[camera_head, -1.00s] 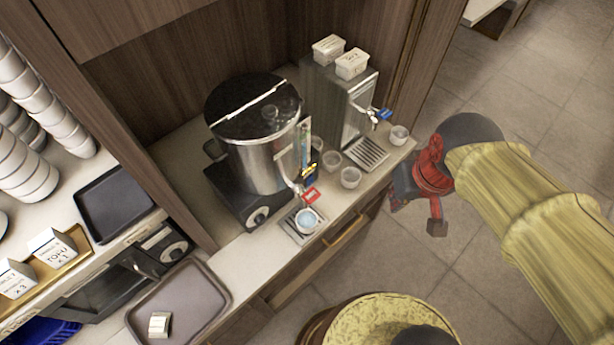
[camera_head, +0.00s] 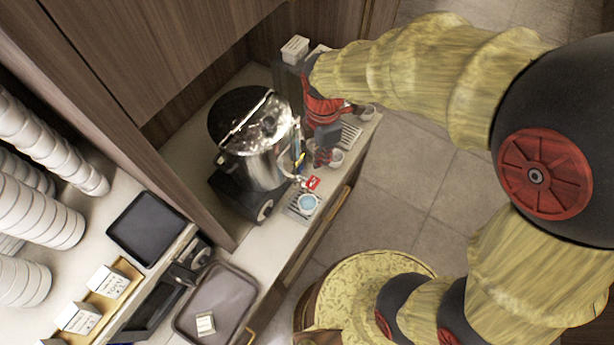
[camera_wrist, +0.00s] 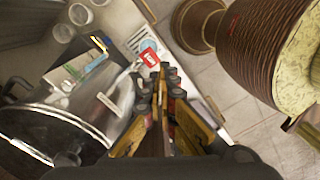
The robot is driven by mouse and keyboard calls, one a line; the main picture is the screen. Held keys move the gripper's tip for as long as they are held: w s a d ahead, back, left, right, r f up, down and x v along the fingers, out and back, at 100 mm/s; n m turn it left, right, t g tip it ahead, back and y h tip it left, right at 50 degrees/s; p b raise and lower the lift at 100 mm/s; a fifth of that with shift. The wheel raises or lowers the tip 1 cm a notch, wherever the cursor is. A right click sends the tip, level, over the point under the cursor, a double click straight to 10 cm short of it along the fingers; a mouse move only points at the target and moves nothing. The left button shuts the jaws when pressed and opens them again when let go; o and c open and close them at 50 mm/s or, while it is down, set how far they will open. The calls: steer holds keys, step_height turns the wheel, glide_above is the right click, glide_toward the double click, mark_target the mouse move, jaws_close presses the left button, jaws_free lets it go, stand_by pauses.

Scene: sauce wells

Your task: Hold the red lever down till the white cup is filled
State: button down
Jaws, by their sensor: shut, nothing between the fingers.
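The red lever (camera_head: 313,183) is on the tap at the front of the round steel dispenser (camera_head: 262,160). The white cup (camera_head: 308,203) stands upright below it on a small drip tray, with pale blue showing inside. My gripper (camera_head: 322,158) is just behind and above the lever in the head view, shut and empty. In the wrist view the closed fingertips (camera_wrist: 167,72) are close to the red lever (camera_wrist: 149,57). I cannot tell whether they touch it. The cup (camera_wrist: 149,44) is mostly hidden behind the lever there.
A dark tray (camera_head: 152,228), a brown tray (camera_head: 216,303) and stacked bowls (camera_head: 45,215) are at left.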

mark_target(315, 182)
steer(key=n, duration=0.4)
steer(key=w+a+n, duration=0.1)
steer(key=n, duration=0.2)
steer(key=shift+w+r, duration=0.1)
steer(key=shift+r, duration=0.25)
steer(key=shift+f, duration=0.1)
step_height(315, 182, down, 14)
steer(key=shift+r+p, duration=0.1)
steer(key=shift+p, duration=1.1)
